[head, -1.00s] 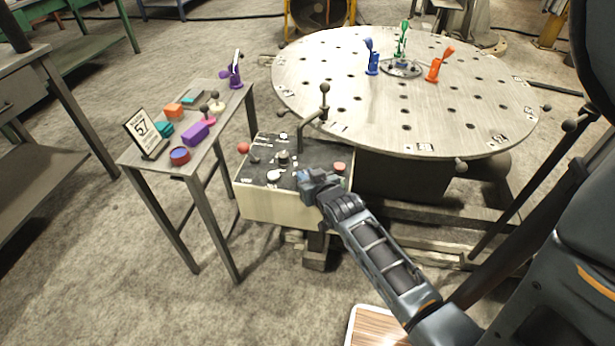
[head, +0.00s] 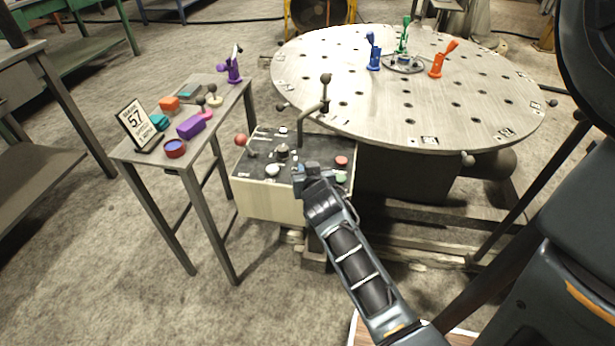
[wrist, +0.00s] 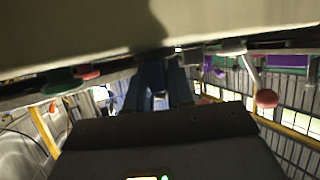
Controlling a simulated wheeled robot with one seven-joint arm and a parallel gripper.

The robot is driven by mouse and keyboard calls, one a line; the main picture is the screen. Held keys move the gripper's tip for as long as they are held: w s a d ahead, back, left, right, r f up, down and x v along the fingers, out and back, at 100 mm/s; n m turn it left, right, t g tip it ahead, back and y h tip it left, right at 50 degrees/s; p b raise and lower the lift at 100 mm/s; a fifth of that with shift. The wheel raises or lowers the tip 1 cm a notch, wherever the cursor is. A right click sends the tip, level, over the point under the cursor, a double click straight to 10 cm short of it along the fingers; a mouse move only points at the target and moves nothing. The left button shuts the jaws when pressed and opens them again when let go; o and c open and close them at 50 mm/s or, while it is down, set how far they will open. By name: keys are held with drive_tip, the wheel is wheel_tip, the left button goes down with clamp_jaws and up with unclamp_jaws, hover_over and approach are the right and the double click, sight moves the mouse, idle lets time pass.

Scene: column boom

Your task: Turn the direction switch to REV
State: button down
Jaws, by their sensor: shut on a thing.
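The control panel (head: 262,159) is a dark sloped top on a cream box, beside the round table. My gripper (head: 306,172) is at its front middle, between a white knob (head: 272,170) and the green button (head: 341,177). Its fingers are shut on a small control there, which I take as the direction switch; the fingers hide it and its marks, so its setting cannot be read. In the wrist view the gripper fingers (wrist: 160,88) point at the panel's face, close together.
A lever with a red ball (head: 241,140) stands at the panel's left, also seen in the wrist view (wrist: 267,98). A tall black-ball lever (head: 325,79) rises behind my gripper. A red button (head: 341,161) is to the right. A side table (head: 205,150) holds coloured parts.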

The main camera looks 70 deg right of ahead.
drive_tip(key=shift+f+m+g+h+b, duration=0.25)
drive_tip(key=shift+m+g+b, duration=0.35)
drive_tip(key=shift+b, duration=0.6)
drive_tip(key=shift+f+m+g+h+b, duration=0.2)
drive_tip(key=shift+m+g+b, duration=0.35)
drive_tip(key=shift+b, duration=0.65)
drive_tip(key=g+b, duration=0.1)
drive_tip(key=m+g+b, duration=0.2)
drive_tip(key=shift+w+r+m+h, duration=0.2)
drive_tip(key=shift+r+m+h, duration=0.05)
drive_tip(key=m+g+b, duration=0.1)
drive_tip(key=m+g, duration=0.1)
drive_tip(key=g, duration=0.1)
drive_tip(key=shift+r+m, duration=0.15)
drive_tip(key=shift+m, duration=0.15)
drive_tip(key=shift+m+g+y+b, duration=0.75)
drive_tip(key=shift+m+g+y, duration=0.25)
drive_tip(key=shift+m+g, duration=1.05)
drive_tip(key=shift+s+g, duration=0.1)
drive_tip(key=shift+g, duration=0.2)
drive_tip(key=c, duration=1.1)
unclamp_jaws()
drive_tip(key=shift+p+v, duration=0.3)
drive_tip(key=shift+v, duration=3.65)
